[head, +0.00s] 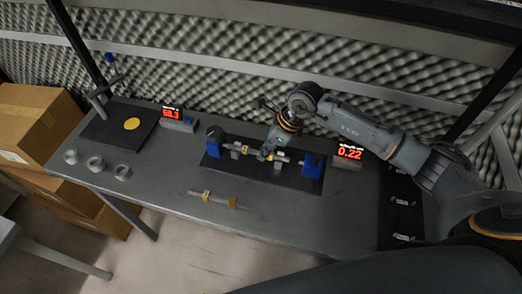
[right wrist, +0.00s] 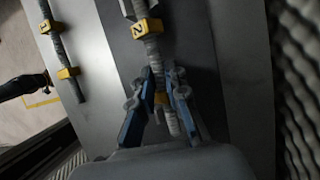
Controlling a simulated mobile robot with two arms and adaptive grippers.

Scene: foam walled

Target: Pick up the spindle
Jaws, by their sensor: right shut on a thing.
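My right gripper (head: 268,156) comes down over the dark mat in the head view, shut on a grey spindle (head: 256,150). A second spindle with yellow blocks (head: 214,200) lies on the bare table in front, also in the right wrist view (right wrist: 60,45). My left gripper is not in view.
The grey table (head: 165,175) has several metal rings (head: 95,163) at its left end. A black pad with a yellow disc (head: 131,124) lies behind them. Red displays (head: 180,118) (head: 349,153) stand along the back, before the foam wall. Cardboard boxes (head: 30,125) are at left.

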